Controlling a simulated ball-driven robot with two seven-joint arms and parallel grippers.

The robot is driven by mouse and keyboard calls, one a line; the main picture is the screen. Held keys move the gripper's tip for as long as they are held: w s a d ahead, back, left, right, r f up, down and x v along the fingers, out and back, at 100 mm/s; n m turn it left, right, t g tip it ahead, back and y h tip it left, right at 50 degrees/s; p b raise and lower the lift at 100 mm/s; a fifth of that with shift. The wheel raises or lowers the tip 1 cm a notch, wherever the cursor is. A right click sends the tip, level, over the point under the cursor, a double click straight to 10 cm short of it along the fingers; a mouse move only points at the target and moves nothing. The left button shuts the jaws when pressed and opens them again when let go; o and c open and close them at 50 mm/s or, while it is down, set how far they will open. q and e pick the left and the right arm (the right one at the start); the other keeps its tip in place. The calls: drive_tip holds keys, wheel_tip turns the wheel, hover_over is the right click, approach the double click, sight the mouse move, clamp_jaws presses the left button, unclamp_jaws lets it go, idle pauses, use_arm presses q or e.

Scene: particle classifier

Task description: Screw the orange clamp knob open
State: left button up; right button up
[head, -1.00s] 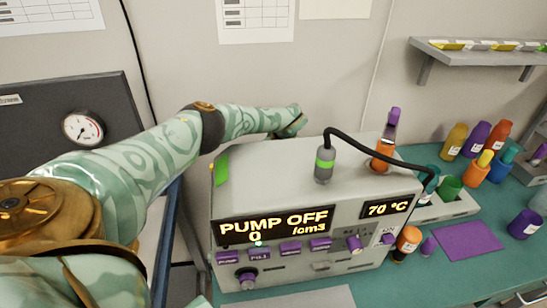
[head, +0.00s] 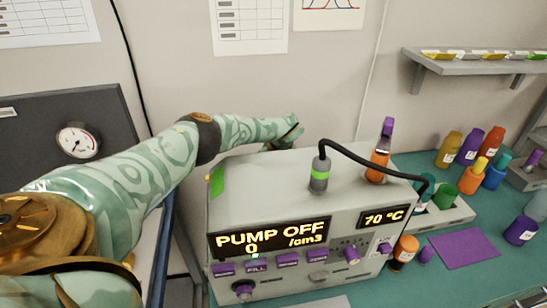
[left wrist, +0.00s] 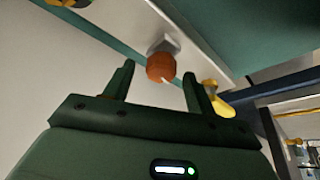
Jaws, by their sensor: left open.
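The orange clamp knob (left wrist: 161,67) shows in the left wrist view, on a grey mount at the edge of a pale panel. My left gripper (left wrist: 160,82) is open, with one dark green finger on each side of the knob in the picture. Whether the fingers touch it I cannot tell. In the head view my left arm reaches behind the grey pump machine (head: 290,195), and the gripper's fingers are hidden there, as is the knob. My right gripper is not in view.
The machine display reads PUMP OFF. A grey-green probe (head: 319,175) with a black cable and an orange bottle (head: 378,165) stand on its top. Several coloured bottles and a purple mat (head: 464,248) are on the green bench to the right. A wall shelf (head: 470,62) is above.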

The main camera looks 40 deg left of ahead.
use_arm(q)
drive_tip(key=p+v, duration=0.5)
drive_tip(key=v, duration=1.1)
drive_tip(key=shift+s, duration=0.1)
